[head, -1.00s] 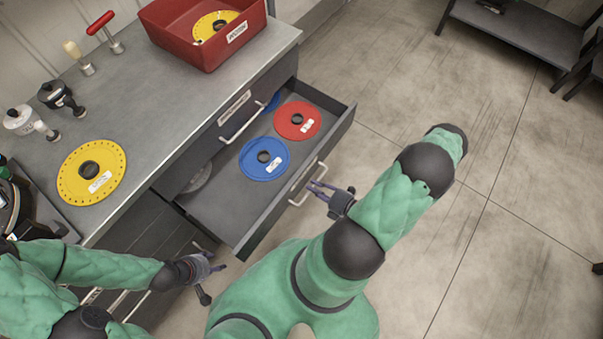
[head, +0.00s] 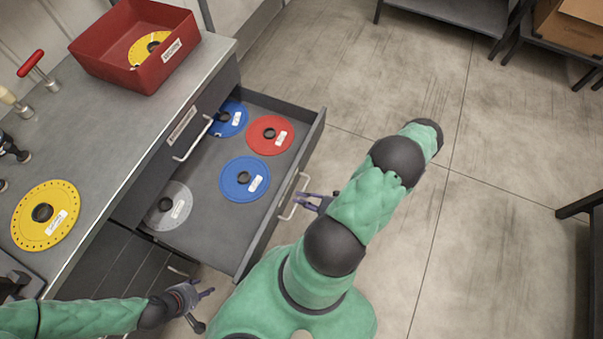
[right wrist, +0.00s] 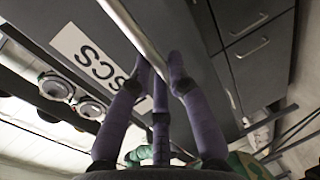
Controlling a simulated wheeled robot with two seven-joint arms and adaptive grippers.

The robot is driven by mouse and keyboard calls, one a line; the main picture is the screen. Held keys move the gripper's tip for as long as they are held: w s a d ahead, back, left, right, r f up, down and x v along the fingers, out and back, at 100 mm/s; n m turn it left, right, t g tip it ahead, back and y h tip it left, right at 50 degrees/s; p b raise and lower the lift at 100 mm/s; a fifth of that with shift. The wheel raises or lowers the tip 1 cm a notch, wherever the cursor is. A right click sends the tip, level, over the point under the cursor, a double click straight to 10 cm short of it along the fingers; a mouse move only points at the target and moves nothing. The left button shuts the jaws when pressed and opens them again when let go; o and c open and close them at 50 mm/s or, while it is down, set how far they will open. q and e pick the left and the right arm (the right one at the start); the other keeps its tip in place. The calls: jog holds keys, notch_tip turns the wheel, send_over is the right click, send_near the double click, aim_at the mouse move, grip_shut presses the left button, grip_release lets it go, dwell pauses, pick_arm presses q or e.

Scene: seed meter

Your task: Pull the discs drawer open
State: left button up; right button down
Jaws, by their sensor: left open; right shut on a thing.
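The discs drawer (head: 208,237) stands pulled out from the grey cabinet in the head view. Inside lie a red disc (head: 284,147), a blue disc (head: 231,186), a second blue disc (head: 239,129) near the back and a grey disc (head: 158,215). My right gripper (head: 299,201) is at the drawer's front, shut on its bar handle (head: 291,207). The right wrist view shows the fingers around the handle bar (right wrist: 133,32), beside a label reading "SCS" (right wrist: 75,50); the rest is cut off. My left gripper (head: 207,302) is open and empty, below the drawer's near corner.
A red bin (head: 107,77) with a yellow disc in it and another yellow disc (head: 22,226) are on the worktop (head: 105,157). A closed drawer's handle (head: 184,152) is above the open drawer. The floor to the right is clear up to dark shelving.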

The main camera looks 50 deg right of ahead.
jog(key=c, duration=1.2)
grip_release()
jog(key=shift+o, duration=0.2)
jog(key=shift+s, duration=0.1)
jog(key=v, duration=1.2)
